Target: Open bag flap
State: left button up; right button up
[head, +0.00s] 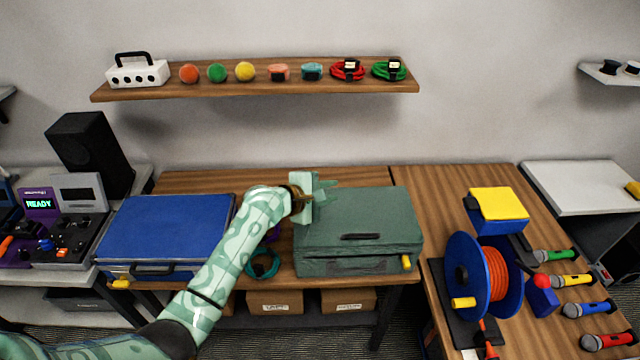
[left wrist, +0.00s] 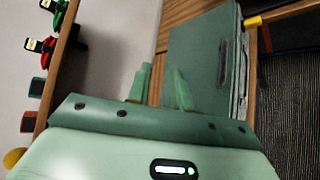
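The green bag (head: 357,222) sits on the wooden table with its flap closed on top. A dark handle shows on the flap and a yellow tab at the front right corner. The bag also shows in the left wrist view (left wrist: 200,50). My left gripper (head: 326,188) is at the bag's back left corner, over or beside the flap's edge. Its two fingers (left wrist: 160,85) are apart with nothing seen between them. I cannot tell whether a finger touches the bag. My right gripper is in neither view.
A closed blue case (head: 165,230) lies to the left. A teal cable coil (head: 264,264) lies between it and the bag. A cable reel (head: 485,278) and microphones stand at the right. A wall shelf (head: 255,90) hangs above the table's back.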

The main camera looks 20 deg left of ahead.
pick_arm(q)
jog(key=shift+v, duration=1.55)
